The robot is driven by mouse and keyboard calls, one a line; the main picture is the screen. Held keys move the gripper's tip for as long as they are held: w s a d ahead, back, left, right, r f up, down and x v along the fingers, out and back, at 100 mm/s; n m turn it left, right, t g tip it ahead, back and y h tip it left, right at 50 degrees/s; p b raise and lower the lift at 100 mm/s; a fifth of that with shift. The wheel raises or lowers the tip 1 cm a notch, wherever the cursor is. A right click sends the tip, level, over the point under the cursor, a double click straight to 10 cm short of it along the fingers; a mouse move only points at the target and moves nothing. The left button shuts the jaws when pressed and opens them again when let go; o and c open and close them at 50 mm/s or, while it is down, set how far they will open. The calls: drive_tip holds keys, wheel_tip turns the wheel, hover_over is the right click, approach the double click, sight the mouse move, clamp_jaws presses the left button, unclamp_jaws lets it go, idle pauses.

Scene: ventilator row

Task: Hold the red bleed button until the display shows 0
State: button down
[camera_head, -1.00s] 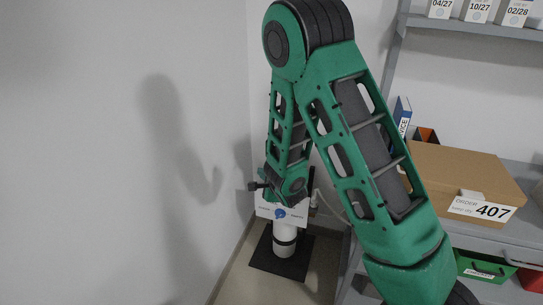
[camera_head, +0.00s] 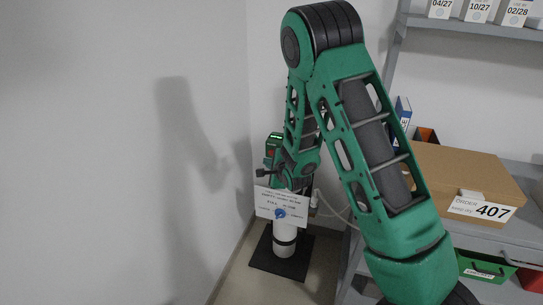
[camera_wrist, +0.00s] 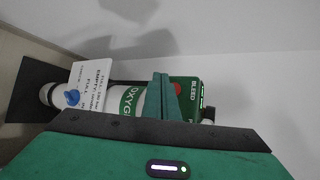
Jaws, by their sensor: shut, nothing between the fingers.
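A white oxygen cylinder (camera_head: 284,240) with a green label stands upright on a dark base plate in the head view. It lies sideways across the wrist view (camera_wrist: 140,100). At its top is a green box (camera_head: 276,140) with a small reddish patch too small to read. In the wrist view the green box (camera_wrist: 192,86) is marked BLEED, and part of the red button (camera_wrist: 176,86) shows beside my gripper (camera_wrist: 165,78). My gripper is shut and empty, its fingers partly covering the button; contact cannot be told. Any display number is unreadable.
A white sign (camera_head: 277,203) with a blue knob hangs on the cylinder, and a dark knob (camera_head: 262,172) juts left. White walls stand close left and behind. A shelf with a cardboard box (camera_head: 465,178) is at the right.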

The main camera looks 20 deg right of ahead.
drive_tip(key=shift+w+d, duration=0.7)
drive_tip(key=shift+w, duration=0.25)
idle(1.5)
drive_tip(key=shift+w+d, duration=0.25)
drive_tip(key=shift+w, duration=0.1)
drive_tip(key=shift+w+d, duration=0.2)
drive_tip(key=shift+w, duration=0.05)
idle(1.9)
drive_tip(key=shift+s+a, duration=0.1)
idle(1.3)
drive_tip(key=shift+s+a, duration=0.35)
drive_tip(key=shift+s, duration=0.15)
drive_tip(key=shift+s+a, duration=0.75)
drive_tip(key=shift+s, duration=0.3)
drive_tip(key=shift+s+a, duration=0.7)
drive_tip(key=shift+s, duration=0.3)
